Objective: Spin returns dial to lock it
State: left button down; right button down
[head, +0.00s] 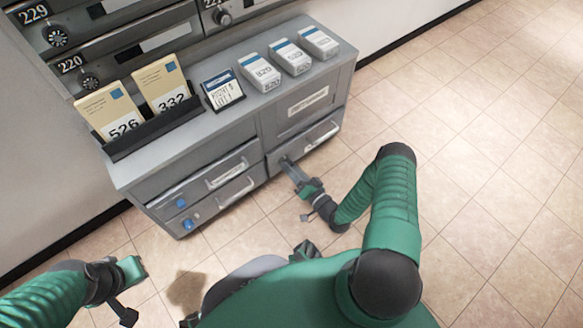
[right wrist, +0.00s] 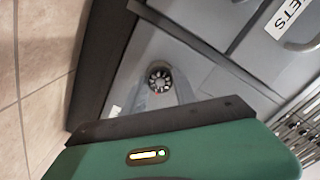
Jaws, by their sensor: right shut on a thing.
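The returns dial (right wrist: 160,77) is a small dark round knob with a pale ribbed face, on the grey cabinet front in the right wrist view. My right gripper (right wrist: 162,90) is shut on it, with a grey finger on each side. In the head view my right gripper (head: 286,163) reaches the left end of the lower right drawer (head: 315,143) and hides the dial. My left gripper (head: 130,275) is at the lower left, away from the cabinet; its jaw opening cannot be made out.
The grey cabinet (head: 130,173) carries a dark card holder (head: 160,130) and several white boxes (head: 260,72) on top. Two blue knobs (head: 185,224) are on its left drawers. Numbered mailboxes (head: 100,45) stand behind. The tiled floor (head: 470,130) at right is clear.

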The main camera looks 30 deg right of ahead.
jog(key=m+b, duration=0.1)
jog(key=m, duration=1.5)
jog(key=m+b, duration=0.1)
jog(key=m, duration=0.7)
jog(key=shift+d+f+m+b, duration=0.15)
jog(key=shift+d+m+b, duration=0.1)
jog(key=shift+m+b, duration=0.15)
jog(key=c, duration=1.2)
grip_release()
jog(key=shift+o, duration=1.2)
jog(key=shift+a, duration=0.1)
